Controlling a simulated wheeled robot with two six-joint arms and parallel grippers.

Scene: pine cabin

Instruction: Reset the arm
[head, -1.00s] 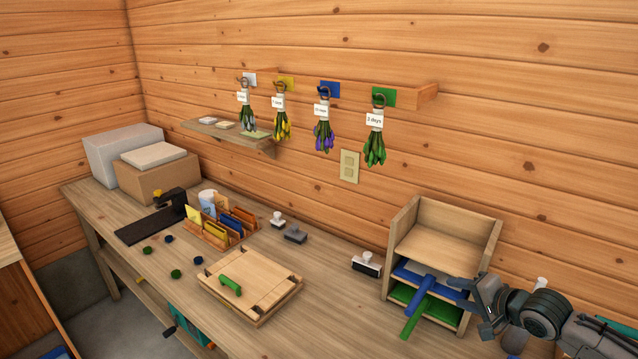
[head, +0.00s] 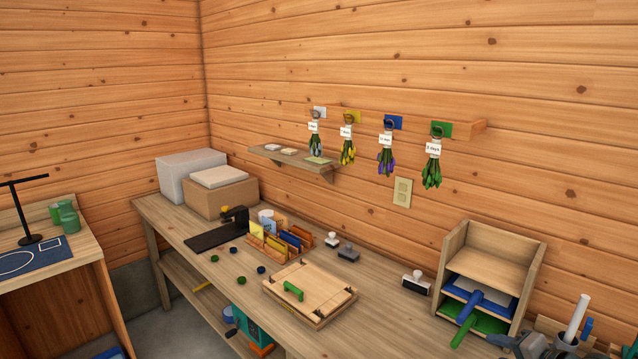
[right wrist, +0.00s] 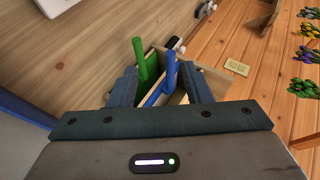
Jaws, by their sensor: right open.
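My right gripper (head: 530,346) shows at the bottom right edge of the head view, partly cut off, beside the wooden rack (head: 535,262). In the right wrist view its two dark fingers (right wrist: 160,85) are apart. Beyond and between them stand the green handle (right wrist: 139,60) and the blue handle (right wrist: 170,70) of the rack's trays. The gap between the fingers looks empty. In the head view the blue handle (head: 482,299) and green handle (head: 464,333) stick out of the rack's front. My left gripper is in neither view.
Herb bunches (head: 432,168) hang on the wall. A side table (head: 90,257) is at the left.

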